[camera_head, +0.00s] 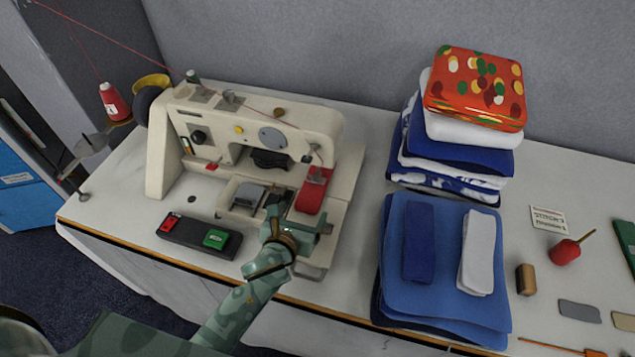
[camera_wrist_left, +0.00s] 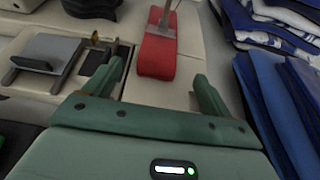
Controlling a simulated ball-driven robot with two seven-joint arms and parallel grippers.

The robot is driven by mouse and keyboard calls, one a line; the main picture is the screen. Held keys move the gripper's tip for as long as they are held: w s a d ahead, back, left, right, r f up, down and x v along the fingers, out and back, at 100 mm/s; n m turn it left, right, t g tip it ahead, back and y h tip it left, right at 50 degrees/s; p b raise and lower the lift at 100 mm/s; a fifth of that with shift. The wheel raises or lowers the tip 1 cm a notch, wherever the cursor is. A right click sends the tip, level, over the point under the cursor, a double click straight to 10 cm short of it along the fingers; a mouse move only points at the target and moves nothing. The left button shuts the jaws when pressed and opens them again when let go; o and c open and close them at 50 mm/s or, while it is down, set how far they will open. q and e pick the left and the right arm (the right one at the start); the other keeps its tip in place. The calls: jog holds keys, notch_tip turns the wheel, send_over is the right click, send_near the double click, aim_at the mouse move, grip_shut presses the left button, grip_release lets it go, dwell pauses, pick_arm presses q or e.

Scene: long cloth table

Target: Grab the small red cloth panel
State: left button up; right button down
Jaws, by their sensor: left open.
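The small red cloth panel (camera_head: 312,196) lies on the bed of the cream sewing machine (camera_head: 250,125), under the needle area at its right end. In the left wrist view the panel (camera_wrist_left: 157,57) lies ahead of the fingers, between their lines, with a grey metal part over its far end. My left gripper (camera_head: 300,221) is open and empty, just in front of the panel's near end. Its two green fingers (camera_wrist_left: 158,78) are spread on either side in the wrist view. Whether they touch the panel cannot be told. My right gripper is not in view.
A dark control box (camera_head: 200,237) with red and green buttons lies left of my left arm. Stacked blue cloth (camera_head: 445,260) and a folded pile (camera_head: 455,155) stand to the right. A red pincushion-like item (camera_head: 565,252) lies farther right.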

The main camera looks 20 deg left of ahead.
aim_at(311, 194)
pick_arm(q)
jog(key=x, duration=0.2)
jog(key=shift+w+f, duration=0.1)
jog(key=shift+w, duration=0.2)
jog(key=b+x, duration=0.1)
jog(key=x, duration=0.1)
jog(key=b+x, duration=0.1)
jog(key=x, duration=0.1)
jog(key=shift+w, duration=0.4)
jog(key=shift+c, duration=0.6)
jog(key=c, duration=1)
jog(key=shift+c, duration=0.2)
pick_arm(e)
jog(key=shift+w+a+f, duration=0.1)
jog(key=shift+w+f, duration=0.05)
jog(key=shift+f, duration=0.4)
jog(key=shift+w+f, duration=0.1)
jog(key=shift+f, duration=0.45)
pick_arm(q)
jog(key=shift+a, duration=0.1)
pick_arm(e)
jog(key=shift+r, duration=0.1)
